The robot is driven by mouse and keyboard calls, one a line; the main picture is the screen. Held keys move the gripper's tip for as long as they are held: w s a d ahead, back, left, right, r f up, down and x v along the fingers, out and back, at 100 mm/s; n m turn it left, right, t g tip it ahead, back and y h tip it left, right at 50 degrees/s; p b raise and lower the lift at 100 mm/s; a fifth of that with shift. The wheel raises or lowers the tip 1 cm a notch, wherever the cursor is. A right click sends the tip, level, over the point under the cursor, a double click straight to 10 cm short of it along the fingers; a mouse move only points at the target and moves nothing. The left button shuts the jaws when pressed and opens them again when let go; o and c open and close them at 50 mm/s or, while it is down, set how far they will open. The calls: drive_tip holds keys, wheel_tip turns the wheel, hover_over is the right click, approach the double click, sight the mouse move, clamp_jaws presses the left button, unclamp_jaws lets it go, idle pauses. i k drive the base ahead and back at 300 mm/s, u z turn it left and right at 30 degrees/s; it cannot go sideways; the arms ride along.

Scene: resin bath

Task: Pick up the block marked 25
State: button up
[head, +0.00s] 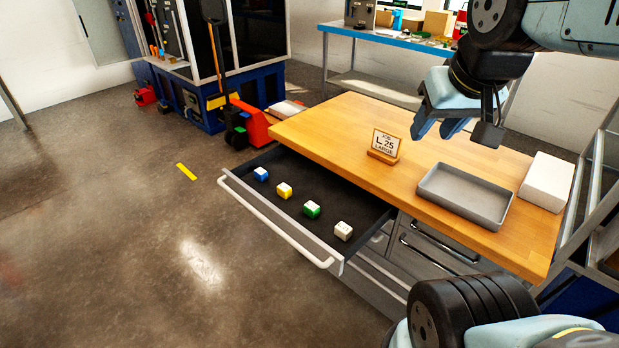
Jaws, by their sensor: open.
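Four small blocks sit in a row in an open drawer (287,225): a blue and white one (261,174), a yellow and white one (284,190), a green and white one (312,209) and an all-white one (343,231) nearest the right end. Their markings are too small to read. A sign (386,144) on a wooden stand on the table reads "JOB L 25 LARGE". My gripper (436,129) is open and empty, above the table to the right of the sign and well apart from the blocks.
The wooden tabletop (330,130) carries an empty grey tray (464,196) and a white box (546,182) at right. The drawer's front wall and long handle (275,222) stand out at left. A red pallet truck (252,122) and a blue bench (390,40) are behind.

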sight(284, 191)
drive_tip(key=z, duration=1.3)
drive_tip(key=k, duration=1.2)
drive_tip(key=u, duration=1.9)
drive_tip(key=i, duration=1.65)
drive_tip(key=u, duration=0.05)
